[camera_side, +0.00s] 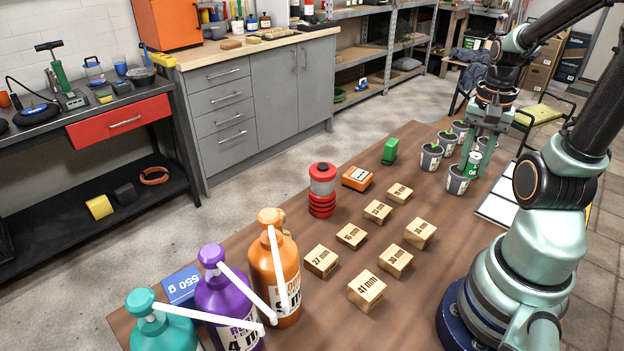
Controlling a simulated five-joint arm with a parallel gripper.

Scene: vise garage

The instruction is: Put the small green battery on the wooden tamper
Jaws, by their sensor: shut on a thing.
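My gripper (475,153) is at the far right end of the brown table, pointing down among the grey pots. It is shut on a small green cylinder with a pale top and white marks (474,165), which looks like the small green battery. The cylinder is upright, beside or just above the front pot (458,181); I cannot tell whether they touch. I cannot make out a wooden tamper for sure; it may be hidden behind the gripper or pots.
Several grey pots with seedlings (431,158) crowd around my gripper. A green block (390,151), an orange device (357,178), a red stacked cylinder (322,190) and several wooden blocks (366,291) stand nearer. Tall pump bottles (274,270) stand at the front left.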

